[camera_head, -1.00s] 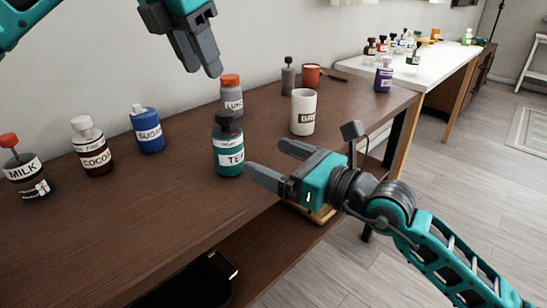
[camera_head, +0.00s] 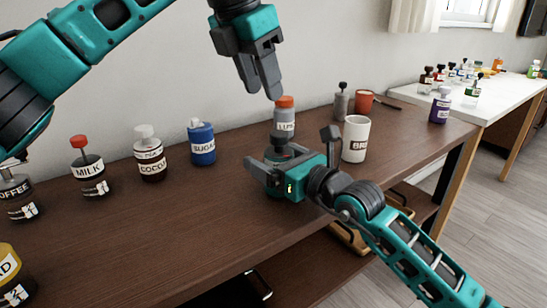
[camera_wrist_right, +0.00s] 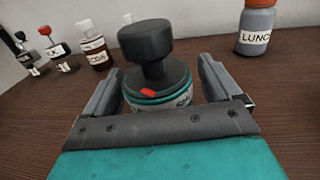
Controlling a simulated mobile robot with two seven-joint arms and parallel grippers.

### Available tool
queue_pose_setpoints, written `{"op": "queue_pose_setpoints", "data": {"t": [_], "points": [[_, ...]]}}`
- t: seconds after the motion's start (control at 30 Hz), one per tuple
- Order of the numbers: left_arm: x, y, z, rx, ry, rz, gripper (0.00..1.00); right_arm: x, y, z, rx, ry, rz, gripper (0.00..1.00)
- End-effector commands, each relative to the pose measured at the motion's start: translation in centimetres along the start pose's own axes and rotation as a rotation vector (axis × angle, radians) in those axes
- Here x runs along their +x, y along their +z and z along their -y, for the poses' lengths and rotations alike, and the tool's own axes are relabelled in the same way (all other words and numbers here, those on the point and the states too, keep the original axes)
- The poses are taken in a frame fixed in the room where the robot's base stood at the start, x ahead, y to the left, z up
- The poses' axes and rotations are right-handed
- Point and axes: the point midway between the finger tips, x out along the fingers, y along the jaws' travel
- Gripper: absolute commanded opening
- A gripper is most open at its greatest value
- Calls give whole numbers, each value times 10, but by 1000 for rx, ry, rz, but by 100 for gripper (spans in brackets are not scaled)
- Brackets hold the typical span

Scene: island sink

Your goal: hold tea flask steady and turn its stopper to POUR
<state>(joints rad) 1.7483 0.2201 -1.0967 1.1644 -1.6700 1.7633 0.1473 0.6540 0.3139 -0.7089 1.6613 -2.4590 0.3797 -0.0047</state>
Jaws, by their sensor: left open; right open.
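The tea flask (camera_head: 278,152), teal with a dark stopper, stands on the brown table, mostly hidden behind my right gripper in the head view. In the right wrist view the stopper (camera_wrist_right: 147,42) is a black knob on a wider disc with a red mark on its near edge. My left gripper (camera_head: 262,88) is open and empty, above and slightly left of the flask, pointing down.
The orange-capped lunch flask (camera_head: 285,118) stands close behind the tea flask. A white mug (camera_head: 355,138) stands to the right. Sugar (camera_head: 202,144), cocoa (camera_head: 150,155) and milk (camera_head: 90,172) containers line the left. The table front left of the tea flask is clear.

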Motion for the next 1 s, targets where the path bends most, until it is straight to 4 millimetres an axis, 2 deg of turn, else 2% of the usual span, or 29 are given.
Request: {"op": "queue_pose_setpoints", "data": {"t": [0.3, 0.9, 0.93, 1.0], "points": [[0, 0, 0, 0, 0, 0, 43, 2, 0, 0, 0, 0, 1, 89], [0, 0, 0, 0, 0, 0, 43, 1, 0, 0, 0, 0, 0, 31], [0, 0, 0, 0, 0, 0, 43, 1, 0, 0, 0, 0, 0, 64], [0, 0, 0, 0, 0, 0, 43, 1, 0, 0, 0, 0, 0, 58]]}}
